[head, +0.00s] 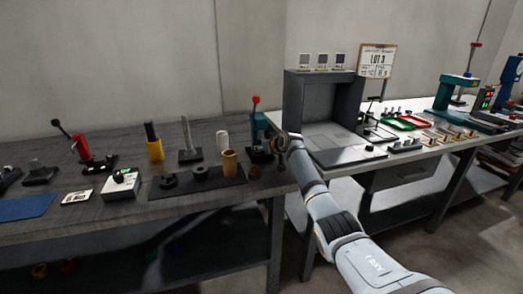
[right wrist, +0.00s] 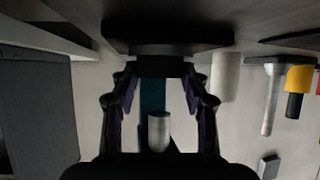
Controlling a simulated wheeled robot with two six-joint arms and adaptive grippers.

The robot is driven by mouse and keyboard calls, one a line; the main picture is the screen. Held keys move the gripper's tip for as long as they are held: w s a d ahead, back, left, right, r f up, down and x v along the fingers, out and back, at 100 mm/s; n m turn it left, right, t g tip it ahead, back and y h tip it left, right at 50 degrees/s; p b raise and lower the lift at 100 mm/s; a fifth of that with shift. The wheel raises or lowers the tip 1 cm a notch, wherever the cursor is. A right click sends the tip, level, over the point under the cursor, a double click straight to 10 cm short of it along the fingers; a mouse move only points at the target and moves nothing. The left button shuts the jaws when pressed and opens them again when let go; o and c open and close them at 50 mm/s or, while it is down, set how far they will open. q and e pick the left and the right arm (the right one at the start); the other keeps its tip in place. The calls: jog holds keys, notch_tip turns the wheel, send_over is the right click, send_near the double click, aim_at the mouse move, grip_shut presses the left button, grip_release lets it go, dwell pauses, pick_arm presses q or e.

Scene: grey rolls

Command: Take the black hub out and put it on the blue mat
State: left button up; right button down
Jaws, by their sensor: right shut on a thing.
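My right gripper (head: 281,144) is at the teal press (head: 258,128), at the right end of the dark table. The right wrist view looks upside down along my right gripper (right wrist: 161,78), with the fingers shut on the black hub (right wrist: 161,66). The hub is against the press's black base (right wrist: 165,35), with a grey cylinder (right wrist: 159,132) and teal column behind. In the head view the hub is hidden by the gripper. The blue mat (head: 25,207) lies flat and bare at the far left of the table. My left gripper is not in view.
A dark tray (head: 213,188) holds black rings and a brown cylinder (head: 229,162). A white box (head: 121,183), a yellow holder (head: 154,149) and a red lever tool (head: 82,147) stand further left. A grey cabinet (head: 322,105) is on the bench at right.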

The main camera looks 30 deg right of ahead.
jog(key=r, duration=0.3)
jog(key=shift+s+d+r, duration=0.1)
jog(key=shift+s+r, duration=0.1)
jog(key=shift+s, duration=0.05)
jog(key=s, duration=1.5)
jog(key=shift+s, duration=0.4)
jog(key=shift+s+a, duration=0.45)
jog(key=shift+s, duration=0.4)
